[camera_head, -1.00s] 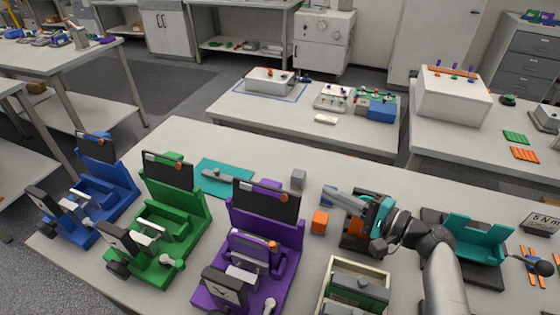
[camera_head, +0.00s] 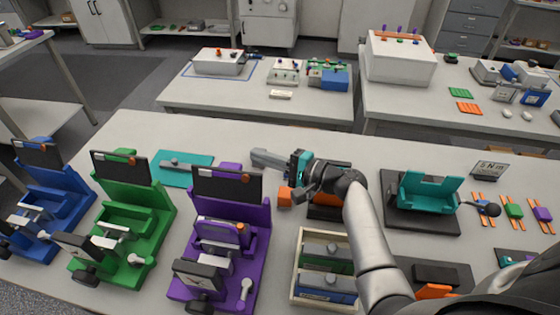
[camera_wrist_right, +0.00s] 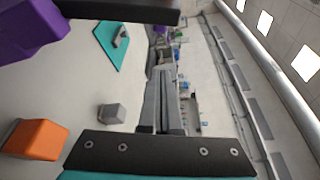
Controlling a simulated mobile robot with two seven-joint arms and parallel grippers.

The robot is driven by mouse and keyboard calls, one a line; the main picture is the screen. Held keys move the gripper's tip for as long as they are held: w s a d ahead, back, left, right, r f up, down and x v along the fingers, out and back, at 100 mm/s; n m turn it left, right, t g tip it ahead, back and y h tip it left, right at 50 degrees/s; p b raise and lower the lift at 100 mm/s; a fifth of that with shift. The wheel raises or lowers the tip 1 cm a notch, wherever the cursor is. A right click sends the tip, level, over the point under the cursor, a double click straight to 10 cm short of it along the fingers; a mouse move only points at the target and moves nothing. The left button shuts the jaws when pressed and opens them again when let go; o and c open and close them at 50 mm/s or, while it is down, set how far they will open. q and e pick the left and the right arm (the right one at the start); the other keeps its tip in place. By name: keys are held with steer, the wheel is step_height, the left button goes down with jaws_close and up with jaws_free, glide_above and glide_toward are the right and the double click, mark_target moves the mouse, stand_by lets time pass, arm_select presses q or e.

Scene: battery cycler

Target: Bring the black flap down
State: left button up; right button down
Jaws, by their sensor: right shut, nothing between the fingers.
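Blue, green and purple fixtures stand in a row at the left of the near table. Each has an upright black panel at its back: blue's (camera_head: 38,153), green's (camera_head: 121,167) and purple's (camera_head: 227,185). I cannot tell which one is the black flap. My right gripper (camera_head: 255,158) is shut and empty, its grey fingers pointing left, just beyond and right of the purple fixture's panel. I see no contact. In the right wrist view the shut fingers (camera_wrist_right: 163,85) show in the middle, with a black bar (camera_wrist_right: 120,10) and purple part (camera_wrist_right: 30,28) at upper left. My left gripper is not in view.
An orange block (camera_head: 284,197) is below my right gripper; a grey cube (camera_wrist_right: 112,113) is near it. A teal mat (camera_head: 180,169) lies behind the fixtures. A divided box (camera_head: 297,262) stands right of the purple fixture, and a teal holder (camera_head: 431,190) farther right.

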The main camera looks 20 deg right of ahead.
mark_target(229, 181)
steer(key=a, duration=0.1)
steer(key=s+a+p, duration=0.1)
steer(key=a+r+p, duration=0.1)
steer(key=shift+s+a, duration=0.15)
steer(key=shift+s, duration=0.15)
stand_by(0.3)
